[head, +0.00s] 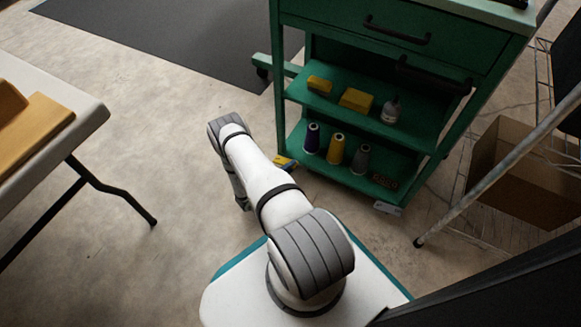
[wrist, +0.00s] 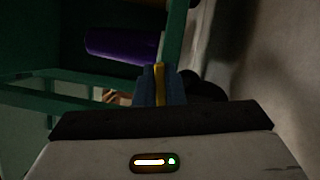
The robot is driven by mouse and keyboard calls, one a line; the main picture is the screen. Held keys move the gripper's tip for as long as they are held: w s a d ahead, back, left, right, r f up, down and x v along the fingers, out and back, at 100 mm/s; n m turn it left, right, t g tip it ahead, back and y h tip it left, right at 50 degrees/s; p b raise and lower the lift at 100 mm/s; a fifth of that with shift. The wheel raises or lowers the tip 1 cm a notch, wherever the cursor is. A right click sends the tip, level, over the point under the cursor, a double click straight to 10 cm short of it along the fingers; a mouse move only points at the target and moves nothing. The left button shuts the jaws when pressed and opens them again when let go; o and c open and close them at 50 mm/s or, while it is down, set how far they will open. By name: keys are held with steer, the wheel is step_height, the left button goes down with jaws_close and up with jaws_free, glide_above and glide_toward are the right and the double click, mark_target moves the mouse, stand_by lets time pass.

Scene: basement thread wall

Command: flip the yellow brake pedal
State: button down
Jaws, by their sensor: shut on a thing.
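The yellow brake pedal (head: 282,160) is at the lower left front corner of the green cart (head: 281,70), low by the floor, left of the cart's bottom shelf. In the wrist view it is a thin upright yellow strip (wrist: 160,72). My gripper (wrist: 160,90) is shut on it, with a blue finger on each side of the strip. In the head view my arm hides most of my gripper, and only a bit of blue shows beside the yellow. The pedal's lower part is hidden between the fingers, and its tilt cannot be told.
Purple (head: 312,138), yellow (head: 336,149) and grey (head: 361,158) thread spools stand on the bottom shelf. The purple spool (wrist: 122,45) is close above in the wrist view. A cardboard box (head: 515,175) is at right, a table (head: 70,110) at left. The floor between is clear.

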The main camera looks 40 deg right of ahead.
steer(key=c, duration=1.5)
jaws_free()
steer(key=a, duration=0.2)
steer(key=a+p, duration=0.1)
steer(key=a, duration=0.1)
steer(key=a+p, duration=0.1)
steer(key=a, duration=0.1)
steer(key=shift+a+f, duration=0.25)
steer(key=shift+a, duration=0.05)
steer(key=shift+a+f, duration=0.15)
steer(key=shift+a, duration=0.5)
